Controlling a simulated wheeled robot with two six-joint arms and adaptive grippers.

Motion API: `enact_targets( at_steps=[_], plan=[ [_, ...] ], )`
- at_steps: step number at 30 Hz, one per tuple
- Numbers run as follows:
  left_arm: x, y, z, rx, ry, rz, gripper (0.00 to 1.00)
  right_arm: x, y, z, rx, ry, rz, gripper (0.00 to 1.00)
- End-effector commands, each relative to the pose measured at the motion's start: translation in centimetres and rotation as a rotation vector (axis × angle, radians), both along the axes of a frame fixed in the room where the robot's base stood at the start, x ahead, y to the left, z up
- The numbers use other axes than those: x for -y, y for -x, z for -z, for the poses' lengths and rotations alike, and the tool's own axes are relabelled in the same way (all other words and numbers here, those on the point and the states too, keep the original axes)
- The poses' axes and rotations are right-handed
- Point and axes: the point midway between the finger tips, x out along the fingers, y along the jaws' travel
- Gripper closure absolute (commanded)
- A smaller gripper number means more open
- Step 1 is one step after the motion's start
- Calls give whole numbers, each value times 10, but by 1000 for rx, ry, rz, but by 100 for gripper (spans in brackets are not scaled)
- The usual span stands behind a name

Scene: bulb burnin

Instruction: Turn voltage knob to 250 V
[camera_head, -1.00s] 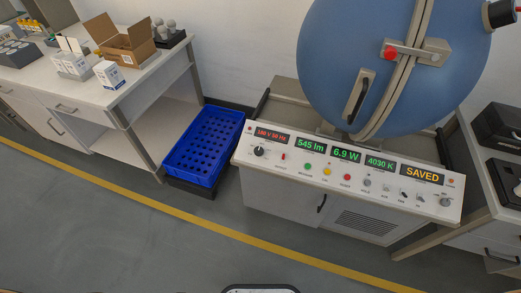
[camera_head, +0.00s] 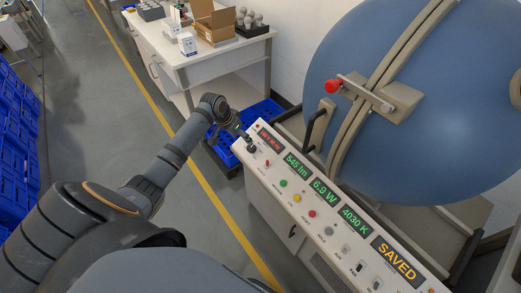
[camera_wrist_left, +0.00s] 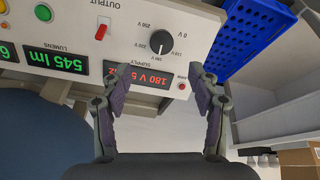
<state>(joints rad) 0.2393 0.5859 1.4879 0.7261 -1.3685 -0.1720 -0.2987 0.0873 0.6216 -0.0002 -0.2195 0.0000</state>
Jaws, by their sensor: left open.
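The voltage knob (camera_wrist_left: 160,42) is a round black dial on the white sloping control panel (camera_wrist_left: 130,20), with voltage marks around it, one reading 250 V. In the wrist view the panel appears upside down. The red supply display (camera_wrist_left: 138,80) beside the knob reads 180 V. My left gripper (camera_head: 245,138) is at the panel's far left end, close to the knob (camera_head: 251,148). In the wrist view my left gripper (camera_wrist_left: 150,85) is open and empty, its fingers spread wide, with the knob ahead of the tips and apart from them. My right gripper is not in view.
A red switch (camera_wrist_left: 102,28) and several coloured buttons follow along the panel. A large blue sphere (camera_head: 400,100) stands behind it. A blue crate (camera_head: 262,112) sits beside the panel's left end. A white workbench (camera_head: 215,62) with boxes stands beyond. A yellow line (camera_head: 190,165) crosses the floor.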

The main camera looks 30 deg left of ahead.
Motion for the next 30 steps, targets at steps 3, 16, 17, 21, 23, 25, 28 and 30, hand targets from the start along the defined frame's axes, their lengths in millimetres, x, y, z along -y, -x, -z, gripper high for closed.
enact_targets(
  at_steps=[3, 16, 17, 21, 23, 25, 28, 30],
  plan=[
    [2, -4, 10, -1, 4, -3, 39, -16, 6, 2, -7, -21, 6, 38],
    [13, -34, 87, -2, 3, -3, 39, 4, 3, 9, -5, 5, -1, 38],
    [13, -35, 90, -1, 2, -3, 39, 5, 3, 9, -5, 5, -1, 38],
    [14, -38, 97, -1, 0, -1, 39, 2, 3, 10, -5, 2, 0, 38],
    [14, -38, 98, -1, 0, -1, 39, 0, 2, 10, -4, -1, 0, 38],
    [14, -38, 98, -1, -1, -1, 39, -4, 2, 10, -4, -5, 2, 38],
    [14, -38, 97, 0, -1, -1, 39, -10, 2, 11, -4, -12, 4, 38],
    [14, -38, 97, -1, -1, -1, 47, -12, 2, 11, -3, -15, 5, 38]
  ],
)
